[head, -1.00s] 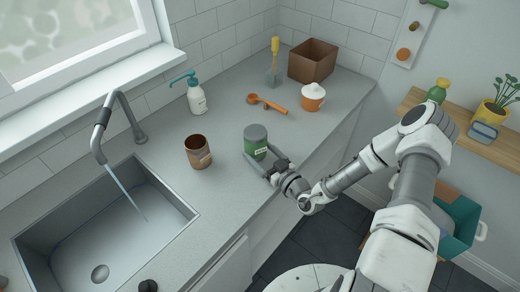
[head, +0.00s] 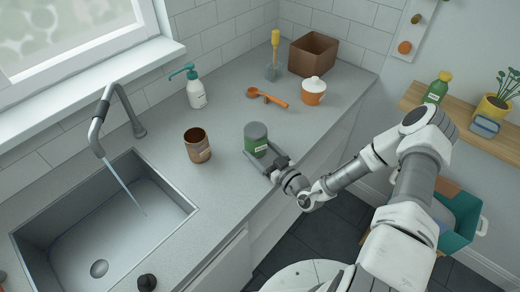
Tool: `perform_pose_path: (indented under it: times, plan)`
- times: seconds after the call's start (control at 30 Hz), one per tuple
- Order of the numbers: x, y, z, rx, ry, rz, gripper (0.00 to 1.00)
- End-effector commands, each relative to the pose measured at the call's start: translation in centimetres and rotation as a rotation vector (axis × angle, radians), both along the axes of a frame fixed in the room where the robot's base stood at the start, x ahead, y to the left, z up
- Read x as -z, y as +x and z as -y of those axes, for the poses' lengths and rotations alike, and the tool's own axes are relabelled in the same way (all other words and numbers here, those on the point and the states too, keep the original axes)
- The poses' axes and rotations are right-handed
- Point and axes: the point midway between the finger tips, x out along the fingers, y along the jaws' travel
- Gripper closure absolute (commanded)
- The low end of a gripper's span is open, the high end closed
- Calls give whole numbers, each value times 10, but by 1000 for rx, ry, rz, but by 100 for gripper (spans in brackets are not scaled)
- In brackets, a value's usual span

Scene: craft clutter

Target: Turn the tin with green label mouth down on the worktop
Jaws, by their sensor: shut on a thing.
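The tin with green label (head: 256,143) is upright on its axis near the front edge of the worktop (head: 225,215). A plain grey end faces up, and I see no opening in it. A small pale label shows low on its green side. My gripper (head: 262,160) reaches in from the lower right, low beside the worktop, and is shut on the tin. The tin's underside and its contact with the worktop are partly hidden by the fingers.
A brown tin (head: 197,147), open end up, stands left of the green one. The sink (head: 105,215) with running tap lies farther left. A soap bottle (head: 195,92), orange scoop (head: 268,98), lidded orange pot (head: 313,92), brush (head: 273,55) and brown box (head: 313,55) stand behind.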

Motion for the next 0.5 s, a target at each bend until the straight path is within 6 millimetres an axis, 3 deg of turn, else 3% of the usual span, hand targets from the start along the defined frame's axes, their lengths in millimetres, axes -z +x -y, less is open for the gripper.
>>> perform_pose_path:
  times: [0.27,0.3,0.37,0.5]
  plan:
    - [9,0,0,0,1,1,76]
    - [9,0,0,0,1,1,11]
    - [8,0,0,0,1,1,0]
    - [8,0,0,0,0,0,0]
